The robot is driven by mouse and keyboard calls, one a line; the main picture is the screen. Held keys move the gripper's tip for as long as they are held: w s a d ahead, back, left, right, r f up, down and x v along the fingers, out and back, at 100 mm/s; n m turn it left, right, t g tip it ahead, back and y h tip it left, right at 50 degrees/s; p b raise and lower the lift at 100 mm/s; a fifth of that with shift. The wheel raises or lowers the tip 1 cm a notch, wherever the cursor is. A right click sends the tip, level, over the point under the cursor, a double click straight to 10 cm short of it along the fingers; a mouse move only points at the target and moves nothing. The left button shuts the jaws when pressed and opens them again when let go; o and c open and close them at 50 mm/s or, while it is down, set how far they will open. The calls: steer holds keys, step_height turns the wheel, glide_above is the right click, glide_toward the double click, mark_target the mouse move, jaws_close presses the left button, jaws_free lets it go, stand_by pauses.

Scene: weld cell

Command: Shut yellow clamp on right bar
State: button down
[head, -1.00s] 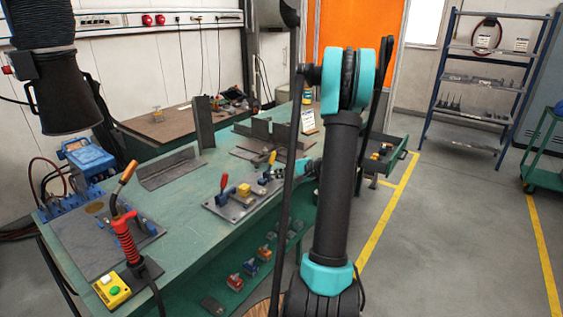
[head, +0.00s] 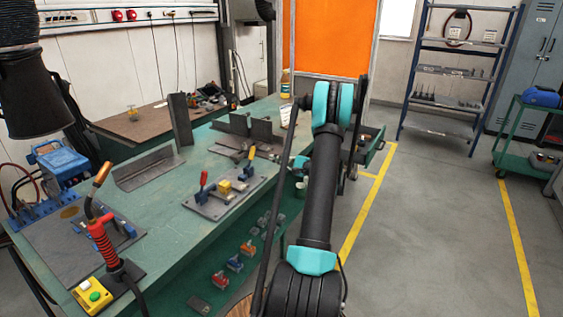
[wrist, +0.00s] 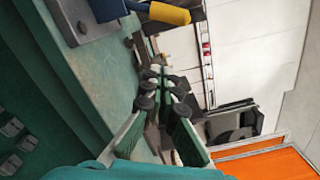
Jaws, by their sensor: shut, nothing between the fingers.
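The yellow clamp (head: 251,156) stands at the right end of the fixture plate (head: 213,209), its yellow handle pointing up. In the wrist view its yellow handle (wrist: 168,13) and blue body show at the top edge. The bar under it is too small to make out. A clamp with a red handle (head: 203,179) and a yellow block (head: 224,187) sit further left on the plate. My gripper (wrist: 164,78) is shut and empty, beside the clamp and apart from it. In the head view my arm mostly hides the gripper.
The green bench (head: 165,225) carries angle plates (head: 147,170), a red torch (head: 103,243) and a yellow button box (head: 92,296). Several small clamps (head: 235,263) sit below its front edge. An open drawer (head: 372,150) juts out behind my arm.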

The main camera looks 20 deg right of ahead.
mark_target(251, 158)
steer(key=x, duration=0.3)
steer(key=shift+w+a, duration=0.2)
steer(key=shift+a, duration=0.05)
steer(key=a, duration=0.1)
steer(key=r, duration=0.1)
steer(key=a, duration=0.1)
steer(key=shift+s+a+r, duration=0.15)
steer(key=shift+s+a, duration=0.15)
steer(key=shift+a, duration=0.1)
steer(key=shift+s+a+r, duration=0.2)
steer(key=shift+a+r, duration=0.05)
steer(key=shift+a, duration=0.15)
